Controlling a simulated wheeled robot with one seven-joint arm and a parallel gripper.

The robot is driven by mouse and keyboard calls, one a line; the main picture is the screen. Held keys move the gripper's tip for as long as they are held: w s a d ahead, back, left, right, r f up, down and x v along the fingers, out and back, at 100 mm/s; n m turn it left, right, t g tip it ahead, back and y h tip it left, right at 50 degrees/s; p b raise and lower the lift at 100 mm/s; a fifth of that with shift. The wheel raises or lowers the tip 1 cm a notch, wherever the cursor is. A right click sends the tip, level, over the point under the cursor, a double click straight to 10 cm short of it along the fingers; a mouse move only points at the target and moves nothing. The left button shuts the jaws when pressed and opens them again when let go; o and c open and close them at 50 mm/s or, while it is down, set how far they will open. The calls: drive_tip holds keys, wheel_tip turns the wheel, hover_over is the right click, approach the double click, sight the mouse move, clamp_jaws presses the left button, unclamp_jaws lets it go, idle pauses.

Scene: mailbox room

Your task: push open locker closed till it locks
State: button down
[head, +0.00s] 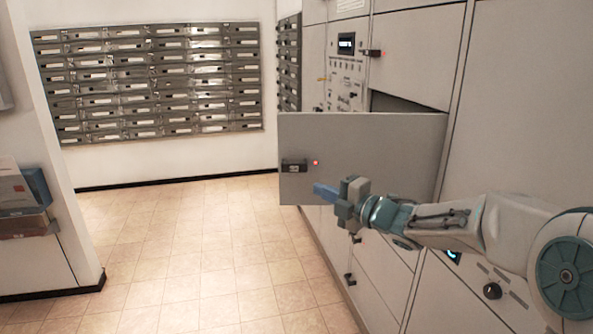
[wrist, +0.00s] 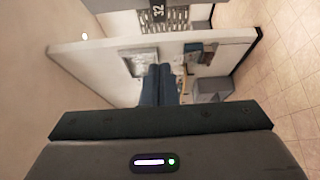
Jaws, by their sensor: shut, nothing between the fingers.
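The open locker door (head: 370,140) is a flat grey-white panel standing out from the locker wall in the head view. A black latch (head: 293,166) and a small red light sit near its free left edge. The dark locker opening (head: 400,103) shows above the door; the rest is hidden behind it. My gripper (head: 322,190) is in front of the door's lower part in the head view, right of and below the latch. Its blue fingers are together and empty, and point left. They also show in the wrist view (wrist: 160,88). I cannot tell whether they touch the door.
The locker wall (head: 530,120) runs along the right, with a control panel (head: 345,65) and other shut lockers. A bank of mailboxes (head: 150,80) hangs on the far wall. Boxes (head: 22,195) stand at the left. The tiled floor (head: 190,250) between is clear.

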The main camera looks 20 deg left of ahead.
drive_tip(key=p, duration=0.1)
approach(287, 168)
drive_tip(key=s+a, duration=0.1)
drive_tip(key=a, duration=0.3)
drive_tip(key=shift+w+a+p, duration=0.3)
drive_tip(key=shift+w+a, duration=0.1)
drive_tip(key=shift+w, duration=0.45)
drive_tip(key=shift+w+a+p, duration=0.3)
drive_tip(key=shift+w+a, duration=0.15)
drive_tip(key=shift+w, duration=0.45)
drive_tip(key=shift+w, duration=0.15)
